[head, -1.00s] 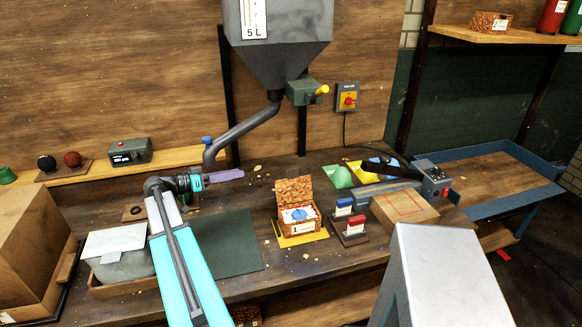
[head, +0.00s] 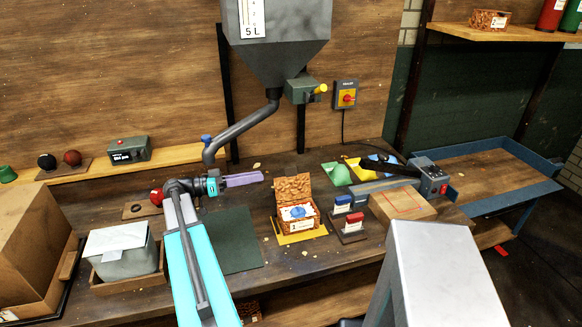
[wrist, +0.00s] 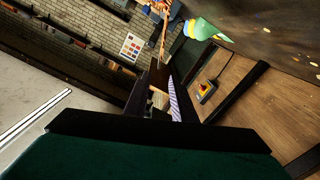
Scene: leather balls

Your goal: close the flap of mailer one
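Mailer one (head: 298,225) is a small brown speckled box with a white label marked 1, standing on a yellow pad (head: 303,238) on the bench in the head view. Its flap (head: 292,187) stands up at the back, open. White filling and a blue item (head: 298,212) show inside. My gripper (head: 258,177), with a purple finger part, is to the left of the raised flap, apart from it. In the wrist view, a striped finger (wrist: 174,102) shows beside dark parts. Whether the fingers are apart is unclear.
Red and blue stamps (head: 353,224) stand just right of the mailer, then a cardboard block (head: 402,204). A hopper pipe (head: 243,130) slopes above my gripper. A dark green mat (head: 232,245) lies left of the mailer. A grey lidded tub (head: 122,255) stands farther left.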

